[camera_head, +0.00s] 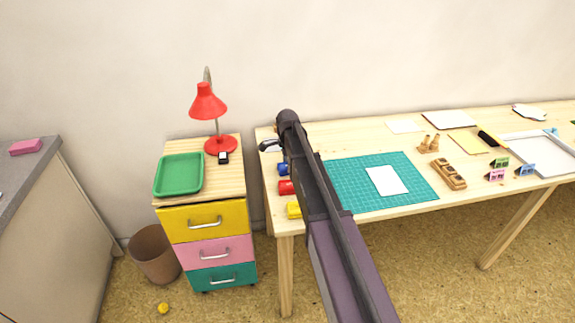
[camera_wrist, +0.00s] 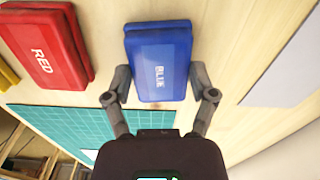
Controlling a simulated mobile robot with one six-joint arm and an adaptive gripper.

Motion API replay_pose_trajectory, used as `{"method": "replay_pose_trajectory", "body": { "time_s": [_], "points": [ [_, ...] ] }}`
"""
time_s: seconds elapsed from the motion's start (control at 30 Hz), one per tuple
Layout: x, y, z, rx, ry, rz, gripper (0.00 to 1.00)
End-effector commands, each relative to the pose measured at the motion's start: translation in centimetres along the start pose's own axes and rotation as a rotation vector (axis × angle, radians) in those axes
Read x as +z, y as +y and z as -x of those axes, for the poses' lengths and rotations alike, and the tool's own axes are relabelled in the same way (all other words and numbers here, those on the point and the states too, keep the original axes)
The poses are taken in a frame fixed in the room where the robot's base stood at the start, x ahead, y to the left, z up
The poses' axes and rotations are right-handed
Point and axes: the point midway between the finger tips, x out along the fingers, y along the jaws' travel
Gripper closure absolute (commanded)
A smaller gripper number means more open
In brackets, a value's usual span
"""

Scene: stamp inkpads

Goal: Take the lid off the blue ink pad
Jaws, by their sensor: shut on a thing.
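The blue ink pad (camera_wrist: 160,62) lies in the middle of the wrist view, with the word BLUE on its lid. My gripper (camera_wrist: 158,78) has one finger on each side of it and is shut on its lid. I cannot tell whether any gap shows between lid and base. In the head view the blue ink pad (camera_head: 283,169) is at the left end of the table, partly behind my arm. My gripper is mostly hidden there.
The red ink pad (camera_wrist: 45,48) lies left of the blue one, apart from it. A yellow ink pad (camera_head: 294,210) is nearer the table's front edge. A teal cutting mat (camera_head: 345,190) bears a white sheet (camera_head: 386,180). A drawer unit with a green tray (camera_head: 179,175) stands left.

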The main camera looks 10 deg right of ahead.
Motion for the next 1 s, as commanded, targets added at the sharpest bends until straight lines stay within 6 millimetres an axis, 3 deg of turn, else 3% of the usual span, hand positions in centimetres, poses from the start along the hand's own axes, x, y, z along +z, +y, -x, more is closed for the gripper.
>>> {"method": "replay_pose_trajectory", "body": {
  "time_s": [0.6, 1.0],
  "points": [
    [-0.1, 0.1, 4.1, 0.0, 0.0, -0.001, 0.52],
    [0.9, 9.9, 4.4, 0.0, 0.0, -0.001, 0.52]
  ]
}}
